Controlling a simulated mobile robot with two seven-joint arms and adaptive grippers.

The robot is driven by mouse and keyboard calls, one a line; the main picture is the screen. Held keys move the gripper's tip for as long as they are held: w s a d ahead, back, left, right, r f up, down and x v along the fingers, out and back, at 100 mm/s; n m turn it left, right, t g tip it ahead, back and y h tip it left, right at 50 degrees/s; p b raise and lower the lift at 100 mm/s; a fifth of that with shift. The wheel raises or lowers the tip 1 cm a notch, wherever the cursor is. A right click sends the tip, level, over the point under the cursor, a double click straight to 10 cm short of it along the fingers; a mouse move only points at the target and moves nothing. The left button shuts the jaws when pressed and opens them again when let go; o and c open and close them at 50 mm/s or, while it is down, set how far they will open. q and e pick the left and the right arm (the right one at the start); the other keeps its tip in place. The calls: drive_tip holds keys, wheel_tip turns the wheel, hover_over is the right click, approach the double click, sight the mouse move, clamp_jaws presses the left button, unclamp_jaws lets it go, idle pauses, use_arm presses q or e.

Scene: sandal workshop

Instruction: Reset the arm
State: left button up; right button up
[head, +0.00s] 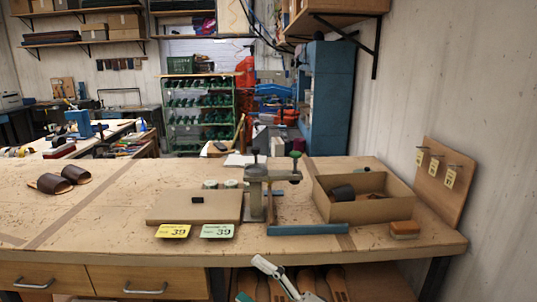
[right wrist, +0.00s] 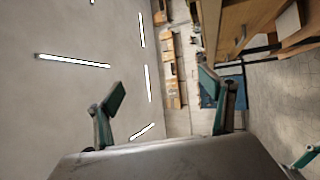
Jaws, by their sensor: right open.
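My right gripper (head: 275,281) shows at the bottom middle of the head view, low in front of the workbench (head: 120,225). It is partly cut off by the picture's lower edge. In the right wrist view its two teal-padded fingers (right wrist: 162,95) stand wide apart with nothing between them. Past them are a pale surface with bright light strips and the wooden furniture. A small teal and grey piece at the lower right of that view looks like part of my left gripper (right wrist: 305,158); its opening cannot be made out.
On the bench are a clamp-like tool (head: 256,190), an open box (head: 365,207), a flat board (head: 190,207), a yellow card (head: 172,231), a green card (head: 217,231), a brush (head: 404,229) and two brown sandal pieces (head: 52,184). Drawers (head: 130,280) and an open shelf lie below.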

drive_tip(key=s+d+f+m+t+h, duration=0.1)
drive_tip(key=d+f+m+t+h, duration=0.4)
drive_tip(key=d+f+m+h, duration=0.45)
drive_tip(key=s+d+f+m+g+h, duration=0.2)
drive_tip(key=s+d+f+m+h, duration=0.1)
drive_tip(key=s+d+f+m, duration=0.4)
drive_tip(key=s+d+f+m+g+h, duration=0.3)
drive_tip(key=s+d+f+m, duration=0.4)
drive_tip(key=s+f, duration=0.3)
wheel_tip(320, 180, down, 4)
drive_tip(key=shift+s+d+f+m, duration=0.15)
drive_tip(key=shift+s+f+m, duration=0.1)
drive_tip(key=shift+s+m, duration=0.2)
